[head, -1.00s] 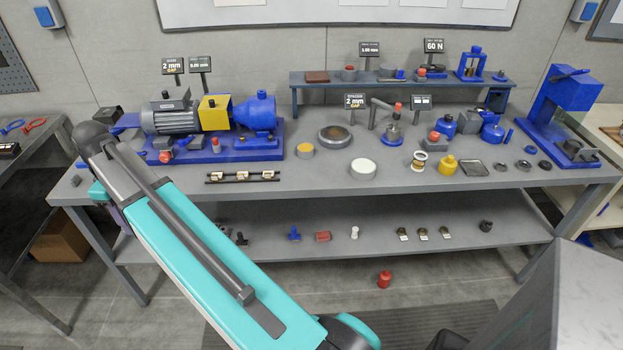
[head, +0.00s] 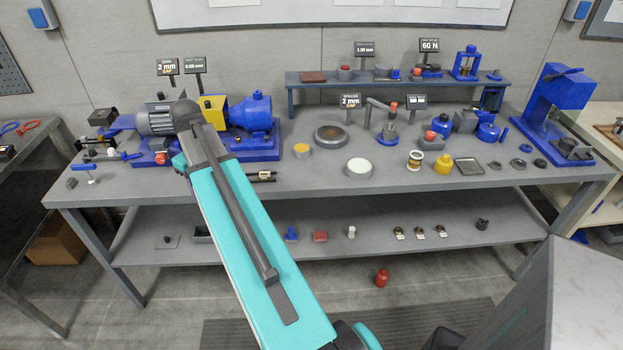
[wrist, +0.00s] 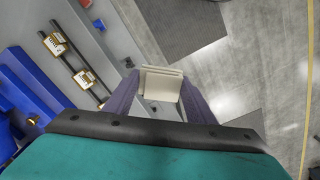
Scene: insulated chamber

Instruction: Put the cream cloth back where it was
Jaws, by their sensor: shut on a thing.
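The cream cloth (wrist: 161,84) shows in the wrist view as a small folded piece between my two purple fingers. My gripper (wrist: 160,78) is shut on it and holds it up in the air. Behind the cloth, the wrist view shows the bench's front edge and the floor.
The grey bench (head: 250,190) carries a motor and pump set (head: 254,113), a raised shelf (head: 330,79) and several small parts. A rail with small blocks (wrist: 70,60) lies left of my gripper in the wrist view.

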